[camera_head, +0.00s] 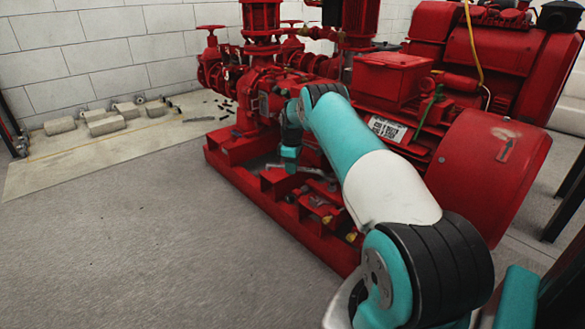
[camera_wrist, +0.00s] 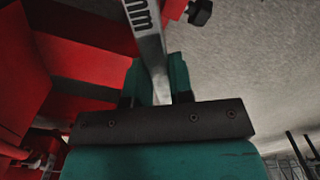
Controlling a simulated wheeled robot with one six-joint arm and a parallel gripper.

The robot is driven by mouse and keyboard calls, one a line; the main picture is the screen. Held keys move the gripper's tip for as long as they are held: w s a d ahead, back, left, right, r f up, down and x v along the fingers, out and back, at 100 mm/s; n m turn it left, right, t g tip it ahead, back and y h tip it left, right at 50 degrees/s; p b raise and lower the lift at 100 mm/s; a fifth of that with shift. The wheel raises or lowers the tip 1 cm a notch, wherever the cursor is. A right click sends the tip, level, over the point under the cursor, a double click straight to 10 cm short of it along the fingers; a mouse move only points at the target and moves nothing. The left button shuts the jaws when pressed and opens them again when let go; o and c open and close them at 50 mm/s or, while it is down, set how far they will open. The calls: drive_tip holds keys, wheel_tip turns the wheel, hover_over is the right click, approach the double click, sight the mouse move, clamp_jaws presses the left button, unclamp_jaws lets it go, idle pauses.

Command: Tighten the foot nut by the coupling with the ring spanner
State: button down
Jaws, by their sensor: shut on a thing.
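My gripper (camera_wrist: 158,80) is shut on a grey metal spanner (camera_wrist: 148,45) with "mm" marked on its shank. The spanner runs up out of the wrist view, so its far end is hidden there. In the head view my gripper (camera_head: 290,164) points down over the red base frame of the pumpset, left of the motor. A thin grey bar shows at its tips, too small to read clearly. I cannot make out the foot nut or the coupling. A black knob-like fastening (camera_wrist: 200,12) sits on a red part at the wrist view's top, apart from the spanner.
The red pumpset (camera_head: 395,75) fills the centre and right, with pipes and valves behind my gripper. The red base frame (camera_head: 270,215) has open pockets with small yellow and dark parts. Pale blocks (camera_head: 105,125) lie by the back wall.

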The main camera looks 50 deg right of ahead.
drive_tip(key=shift+r+p, duration=0.35)
drive_tip(key=shift+r, duration=0.35)
drive_tip(key=shift+f, duration=0.15)
drive_tip(key=shift+s+a+f+n, duration=0.15)
drive_tip(key=shift+a+f, duration=0.1)
drive_tip(key=shift+f, duration=0.3)
drive_tip(key=shift+s+a+f+n, duration=0.1)
drive_tip(key=shift+a+f+n, duration=0.1)
drive_tip(key=shift+f, duration=0.35)
drive_tip(key=shift+f+b, duration=0.9)
drive_tip(key=shift+f, duration=0.45)
drive_tip(key=shift+w+d, duration=0.1)
drive_tip(key=shift+w, duration=0.05)
